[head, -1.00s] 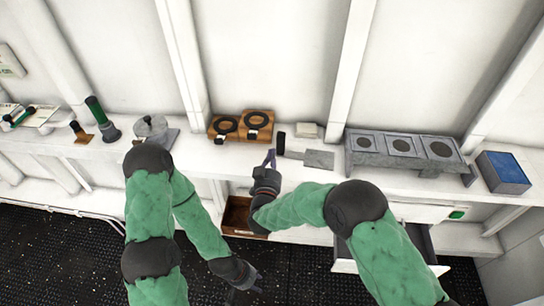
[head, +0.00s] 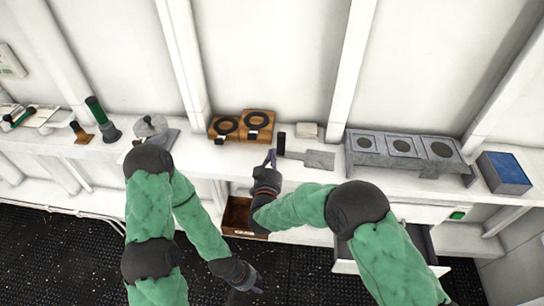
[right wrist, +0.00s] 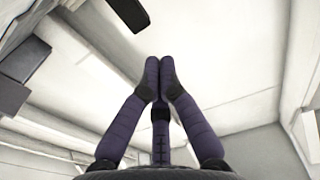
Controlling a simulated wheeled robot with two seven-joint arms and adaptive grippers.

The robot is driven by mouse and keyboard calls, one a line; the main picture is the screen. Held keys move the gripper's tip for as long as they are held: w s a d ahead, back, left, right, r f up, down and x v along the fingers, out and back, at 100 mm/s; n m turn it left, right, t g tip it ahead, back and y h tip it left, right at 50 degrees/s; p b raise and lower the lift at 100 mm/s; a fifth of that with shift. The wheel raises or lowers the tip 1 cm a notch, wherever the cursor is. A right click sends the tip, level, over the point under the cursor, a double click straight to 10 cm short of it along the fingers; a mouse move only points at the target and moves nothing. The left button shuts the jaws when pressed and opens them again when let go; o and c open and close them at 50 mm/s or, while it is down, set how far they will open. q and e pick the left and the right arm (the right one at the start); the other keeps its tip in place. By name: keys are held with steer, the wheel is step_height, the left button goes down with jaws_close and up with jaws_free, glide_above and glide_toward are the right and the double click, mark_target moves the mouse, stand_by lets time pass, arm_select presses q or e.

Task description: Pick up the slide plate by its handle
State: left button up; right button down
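The slide plate (head: 319,160) is a flat grey rectangle lying on the white shelf. Its narrow grey handle (head: 294,155) points left toward my right gripper. My right gripper (head: 270,156) is at the shelf's front edge, just left of the handle's end, its purple fingers toward the wall. In the right wrist view the fingers (right wrist: 160,70) lie close together with the third finger below; no plate shows between them, and I cannot tell how far they are closed. My left gripper (head: 256,281) hangs low over the dark floor, fingers spread and empty.
A black upright cylinder (head: 281,143) stands just behind the handle. Wooden blocks with black rings (head: 241,125) are to the left, a white box (head: 307,130) behind, a grey three-panel stand (head: 404,150) to the right. An open drawer (head: 343,258) and a brown bin (head: 238,216) are below.

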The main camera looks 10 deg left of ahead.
steer(key=shift+r, duration=0.1)
steer(key=shift+r+p, duration=0.35)
steer(key=shift+r, duration=0.3)
steer(key=s, duration=1.2)
steer(key=shift+f, duration=0.3)
